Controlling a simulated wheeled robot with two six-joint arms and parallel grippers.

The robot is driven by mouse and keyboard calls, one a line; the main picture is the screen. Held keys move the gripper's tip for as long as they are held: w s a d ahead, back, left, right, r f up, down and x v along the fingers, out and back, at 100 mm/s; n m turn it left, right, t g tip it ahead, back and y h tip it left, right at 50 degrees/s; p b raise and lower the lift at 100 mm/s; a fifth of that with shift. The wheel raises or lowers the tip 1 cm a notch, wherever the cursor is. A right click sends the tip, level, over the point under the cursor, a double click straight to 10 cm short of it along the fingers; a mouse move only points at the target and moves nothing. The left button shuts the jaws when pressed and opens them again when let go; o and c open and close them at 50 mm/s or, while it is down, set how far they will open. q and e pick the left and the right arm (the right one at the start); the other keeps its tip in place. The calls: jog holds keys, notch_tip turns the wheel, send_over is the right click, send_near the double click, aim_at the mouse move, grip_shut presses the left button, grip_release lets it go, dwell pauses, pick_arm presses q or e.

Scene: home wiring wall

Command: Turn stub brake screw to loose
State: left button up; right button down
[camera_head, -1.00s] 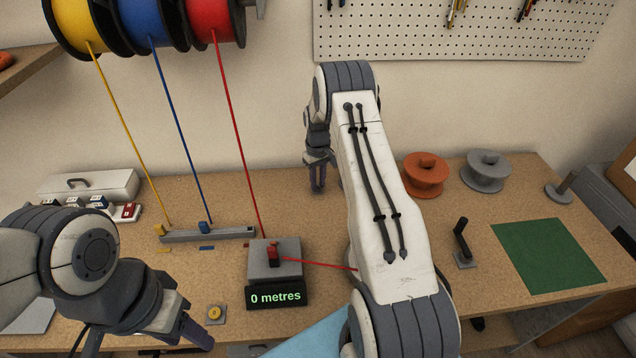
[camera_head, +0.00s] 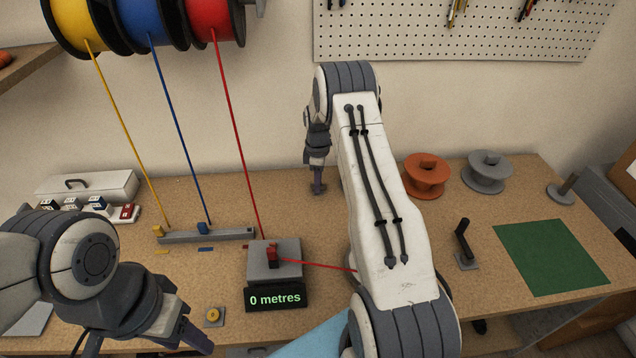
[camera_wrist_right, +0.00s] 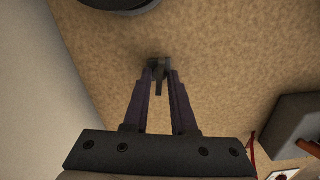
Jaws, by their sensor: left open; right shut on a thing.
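In the head view my right gripper (camera_head: 318,187) points down at the bench at the back, its two fingers lined up edge-on. In the right wrist view my right gripper (camera_wrist_right: 159,75) is shut on a small dark screw-like piece (camera_wrist_right: 158,66), which I take for the stub brake screw. The fingers hide most of it, so I cannot tell how far it is turned. My left gripper (camera_head: 200,343) is open at the lower left of the head view, near the front edge.
A grey block with a red clamp (camera_head: 272,255) and a "0 metres" display (camera_head: 275,298) stands mid-bench. A yellow button (camera_head: 213,316) lies near my left gripper. Orange (camera_head: 427,177) and grey spools (camera_head: 487,172), a crank (camera_head: 464,245) and a green mat (camera_head: 548,257) are at right.

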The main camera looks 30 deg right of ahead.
jog(key=shift+n, duration=1)
jog(key=c, duration=1)
grip_release()
jog(key=shift+o, duration=0.2)
jog(key=shift+r, duration=0.1)
notch_tip(320, 180, up, 10)
jog(key=b, duration=0.1)
jog(key=shift+r, duration=0.2)
